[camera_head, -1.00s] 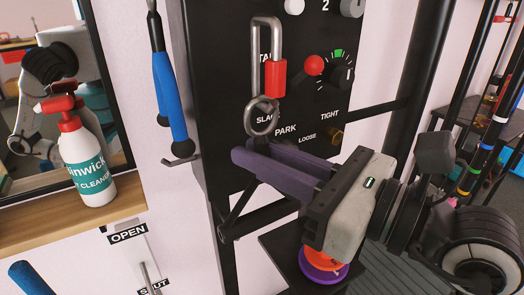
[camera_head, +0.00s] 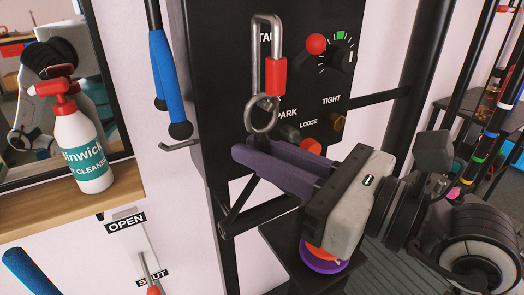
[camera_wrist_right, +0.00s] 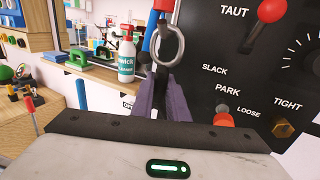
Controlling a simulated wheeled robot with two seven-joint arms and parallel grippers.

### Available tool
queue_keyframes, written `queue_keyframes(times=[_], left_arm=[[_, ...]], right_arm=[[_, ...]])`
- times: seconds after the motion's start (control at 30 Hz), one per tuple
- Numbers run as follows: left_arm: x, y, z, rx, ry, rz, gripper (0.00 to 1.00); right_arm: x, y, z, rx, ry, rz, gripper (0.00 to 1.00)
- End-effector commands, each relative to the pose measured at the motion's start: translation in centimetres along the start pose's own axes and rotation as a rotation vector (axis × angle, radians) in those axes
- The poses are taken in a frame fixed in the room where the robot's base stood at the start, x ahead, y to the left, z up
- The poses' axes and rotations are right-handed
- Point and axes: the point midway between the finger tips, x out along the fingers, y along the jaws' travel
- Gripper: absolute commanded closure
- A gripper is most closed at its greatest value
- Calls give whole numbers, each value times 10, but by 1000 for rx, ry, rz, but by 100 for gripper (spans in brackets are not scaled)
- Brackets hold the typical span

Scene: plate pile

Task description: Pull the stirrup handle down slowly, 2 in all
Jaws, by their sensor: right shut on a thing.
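A steel carabiner (camera_head: 257,40) with a red sleeve (camera_head: 276,77) hangs in front of the black panel. A steel ring (camera_head: 265,113) hangs at its lower end; the ring also shows in the right wrist view (camera_wrist_right: 168,45). My right gripper (camera_head: 243,160) is shut just below the ring, its purple fingers around a dark part under it. I take this part for the stirrup handle; the fingers hide most of it. In the right wrist view a dark strip (camera_wrist_right: 163,75) runs from the ring down between the fingers. My left gripper is not in view.
The black panel (camera_head: 225,100) carries TAUT, SLACK, PARK and LOOSE labels, a red ball knob (camera_head: 316,43) and a dial (camera_head: 342,55). A spray bottle (camera_head: 82,150) stands on the wooden shelf (camera_head: 50,215) at left. A purple disc (camera_head: 325,267) lies below my right gripper.

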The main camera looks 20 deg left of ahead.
Motion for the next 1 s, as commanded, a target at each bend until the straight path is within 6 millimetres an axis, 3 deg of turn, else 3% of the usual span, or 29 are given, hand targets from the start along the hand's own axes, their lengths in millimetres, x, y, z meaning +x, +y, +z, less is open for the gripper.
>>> queue_keyframes(times=[0.03, 0.17, 0.6, 1.0], left_arm=[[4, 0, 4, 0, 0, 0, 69], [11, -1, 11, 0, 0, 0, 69], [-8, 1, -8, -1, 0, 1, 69], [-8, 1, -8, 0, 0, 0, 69]], right_arm=[[1, 0, -12, 5, 15, 0, 100], [1, 0, -24, 5, 15, 1, 100], [1, 0, 6, 4, 13, 0, 100], [1, 0, 7, 4, 13, 0, 100]])
